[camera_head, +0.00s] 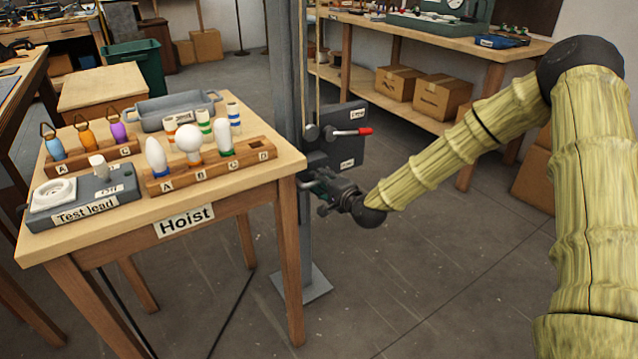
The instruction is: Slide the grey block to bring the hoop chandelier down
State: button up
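A dark grey block (335,150) with small white labels sits on the upright grey post (291,75) at the right edge of the hoist table. A lever (349,132) with a red tip sticks out of its front to the right. My gripper (312,183) is at the post, just below the block's lower edge. Its fingertips point left, towards the post and table corner. Whether the fingers are open, or touch or hold anything, is too small and dark to tell. The hoop chandelier is not in view.
The table labelled "Hoist" (185,220) holds a "Test lead" box (85,200), a bulb rack (215,178), a second rack (95,155) and a grey tray (172,110). A workbench (440,37) with cardboard boxes below stands behind.

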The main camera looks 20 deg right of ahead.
jog(key=shift+w+a+f, duration=0.1)
jog(key=shift+w, duration=0.25)
grip_shut()
